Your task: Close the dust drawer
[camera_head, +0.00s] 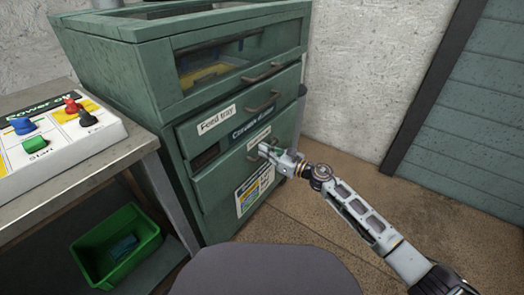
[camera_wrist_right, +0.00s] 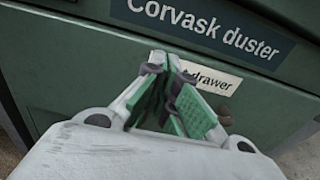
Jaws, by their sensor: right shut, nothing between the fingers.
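The dust drawer (camera_head: 217,187) is the lower green drawer front of the machine in the head view. Its front stands a little proud of the cabinet, with a dark gap (camera_head: 206,156) above its left end. In the right wrist view its pale label (camera_wrist_right: 212,78) is partly hidden by my fingers and reads "drawer". My right gripper (camera_head: 265,150) is shut and empty, at the drawer front beside its handle (camera_head: 252,157). In the wrist view the closed fingertips (camera_wrist_right: 168,66) overlap the label; I cannot tell whether they touch. My left gripper is not in view.
The feed tray drawer (camera_head: 222,116) sits above, with the "Corvask duster" plate (camera_wrist_right: 205,28) between. A bench with a control panel (camera_head: 55,138) stands at left, over a green bin (camera_head: 117,247). Brown floor (camera_head: 315,233) is clear at right.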

